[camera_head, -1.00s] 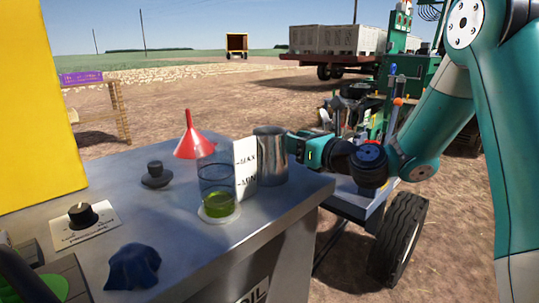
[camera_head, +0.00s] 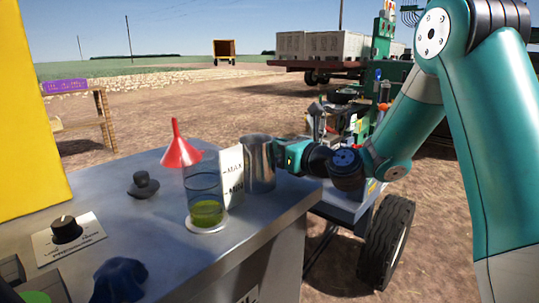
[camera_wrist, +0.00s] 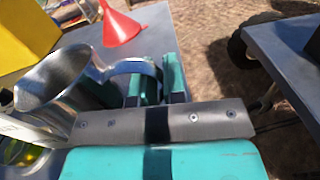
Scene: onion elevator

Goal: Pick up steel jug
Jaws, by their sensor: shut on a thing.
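The steel jug (camera_head: 258,165) is a shiny metal vessel, upright near the right rear edge of the grey bench top. My gripper (camera_head: 288,155) comes in from its right. In the wrist view the jug (camera_wrist: 62,85) fills the left side, its open mouth facing up. My gripper's teal fingers (camera_wrist: 155,82) are shut on the jug's curved handle (camera_wrist: 130,66). I cannot tell whether the jug's base rests on the bench or is slightly above it.
A clear cylinder with green liquid (camera_head: 206,200) and a MAX/MIN card (camera_head: 231,175) stand close left of the jug. A red funnel (camera_head: 180,150), a dark knob (camera_head: 143,184) and a blue cloth (camera_head: 120,280) are farther left. The bench edge (camera_head: 285,222) lies just right.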

